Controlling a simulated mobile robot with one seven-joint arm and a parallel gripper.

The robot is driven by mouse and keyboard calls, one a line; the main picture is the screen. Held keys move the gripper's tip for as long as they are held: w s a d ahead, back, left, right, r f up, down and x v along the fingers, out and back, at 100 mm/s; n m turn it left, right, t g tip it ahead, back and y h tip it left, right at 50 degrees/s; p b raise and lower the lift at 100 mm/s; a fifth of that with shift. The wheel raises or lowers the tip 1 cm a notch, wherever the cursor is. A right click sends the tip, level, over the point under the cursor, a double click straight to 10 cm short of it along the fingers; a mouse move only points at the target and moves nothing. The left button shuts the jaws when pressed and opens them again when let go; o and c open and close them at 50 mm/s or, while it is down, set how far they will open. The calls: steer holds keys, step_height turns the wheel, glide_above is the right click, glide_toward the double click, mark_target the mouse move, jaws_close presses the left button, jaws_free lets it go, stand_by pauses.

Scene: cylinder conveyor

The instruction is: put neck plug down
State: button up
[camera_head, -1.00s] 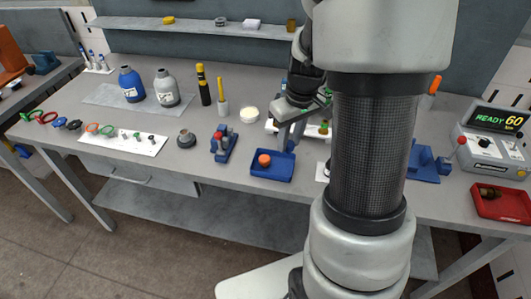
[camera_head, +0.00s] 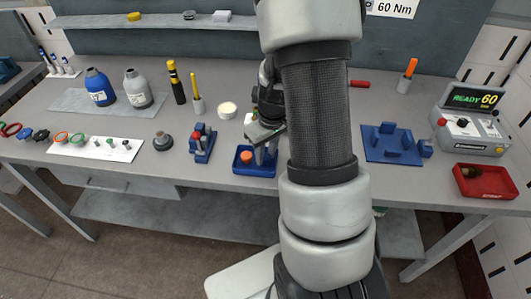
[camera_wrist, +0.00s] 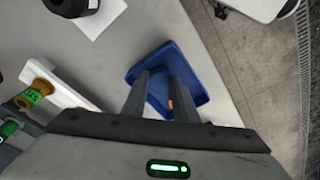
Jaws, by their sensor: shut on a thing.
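My gripper (camera_head: 262,156) is low over the right part of a small blue tray (camera_head: 265,171) near the bench's front edge. In the wrist view, the two fingers (camera_wrist: 166,98) stand a narrow gap apart in front of the blue tray (camera_wrist: 191,58). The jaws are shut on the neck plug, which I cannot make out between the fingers. An orange round piece (camera_head: 247,156) sits in the tray's left part. A bit of orange (camera_wrist: 171,103) shows between the fingers in the wrist view. I cannot tell whether the held plug touches the tray.
A blue stand (camera_head: 201,146) is left of the tray. A grey ring-like part (camera_head: 163,142) and a white mat (camera_head: 122,154) with small parts lie farther left. A blue fixture (camera_head: 384,155), a red tray (camera_head: 474,190) and a display unit (camera_head: 466,138) are on the right.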

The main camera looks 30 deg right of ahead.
steer(key=o, duration=0.8)
steer(key=shift+c, duration=0.2)
